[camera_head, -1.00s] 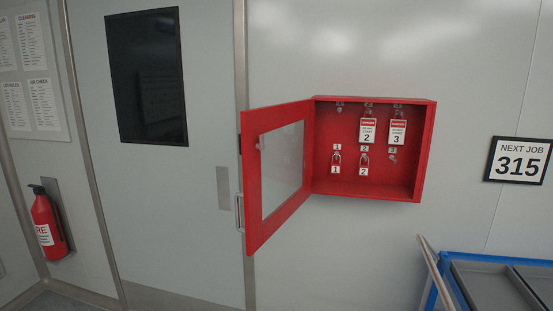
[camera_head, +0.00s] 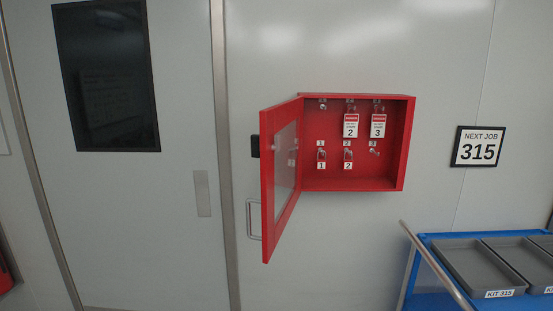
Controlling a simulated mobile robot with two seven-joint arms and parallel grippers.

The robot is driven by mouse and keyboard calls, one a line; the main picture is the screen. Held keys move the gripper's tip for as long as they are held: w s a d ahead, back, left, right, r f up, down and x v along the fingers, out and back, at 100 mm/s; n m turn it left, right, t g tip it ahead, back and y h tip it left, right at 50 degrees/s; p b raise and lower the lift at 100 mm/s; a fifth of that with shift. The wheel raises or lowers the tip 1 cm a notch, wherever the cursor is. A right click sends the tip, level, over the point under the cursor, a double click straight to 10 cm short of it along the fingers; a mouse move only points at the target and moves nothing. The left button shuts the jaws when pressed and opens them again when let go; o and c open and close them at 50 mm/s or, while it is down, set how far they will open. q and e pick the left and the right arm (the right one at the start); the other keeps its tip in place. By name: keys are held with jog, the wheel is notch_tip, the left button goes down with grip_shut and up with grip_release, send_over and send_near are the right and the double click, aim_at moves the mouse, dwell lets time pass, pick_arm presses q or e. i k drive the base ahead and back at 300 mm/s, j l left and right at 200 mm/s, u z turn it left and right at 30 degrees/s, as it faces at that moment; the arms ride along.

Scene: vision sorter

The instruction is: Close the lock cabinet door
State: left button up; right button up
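The red lock cabinet (camera_head: 409,145) hangs on the grey wall, right of the picture's middle. Its door (camera_head: 268,185) is hinged on the left and stands wide open, swung out toward me. The door has a red frame and a clear pane. A dark piece (camera_head: 255,146) shows at its outer edge. Neither of my grippers is in view.
A blue cart (camera_head: 423,277) with grey trays (camera_head: 470,265) and a long handle (camera_head: 437,266) stands at the lower right. A sign "NEXT JOB 315" (camera_head: 478,147) hangs on the wall.

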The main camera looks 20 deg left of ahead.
aim_at(274, 119)
jog(key=j+z, duration=0.15)
jog(key=j, duration=0.75)
jog(key=k+j+z, duration=0.15)
jog(key=j, duration=0.7)
